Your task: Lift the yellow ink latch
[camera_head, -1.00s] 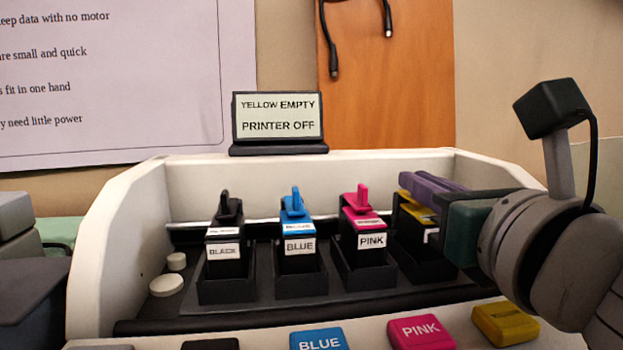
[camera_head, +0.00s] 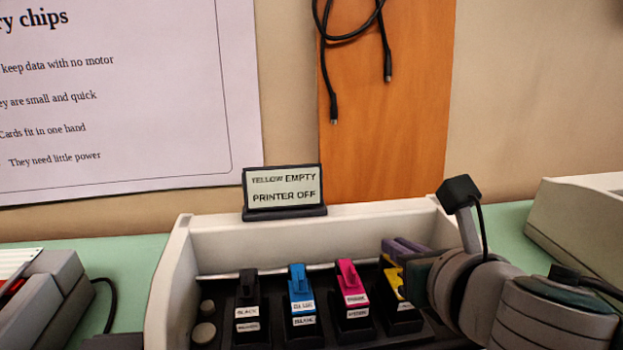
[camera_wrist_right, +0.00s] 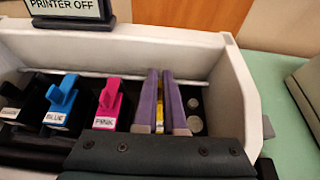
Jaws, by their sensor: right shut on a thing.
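The yellow ink cartridge (camera_head: 393,281) sits in the rightmost slot of the printer, partly hidden by my right gripper. In the wrist view a thin yellow strip (camera_wrist_right: 160,115) shows between the two purple fingers. My right gripper (camera_head: 403,247) has its fingers close together around this yellow part, which appears to be the latch; in the wrist view the gripper (camera_wrist_right: 160,82) reaches into the printer. The fingers hide most of the latch, so its angle cannot be told. My left gripper is out of view.
The blue cartridge (camera_head: 301,292), pink cartridge (camera_head: 351,287) and black cartridge (camera_head: 247,299) stand in a row to the left. The white printer housing (camera_head: 300,240) walls them in. A sign (camera_head: 283,190) reading "YELLOW EMPTY PRINTER OFF" stands behind. Grey equipment (camera_head: 50,290) flanks the left.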

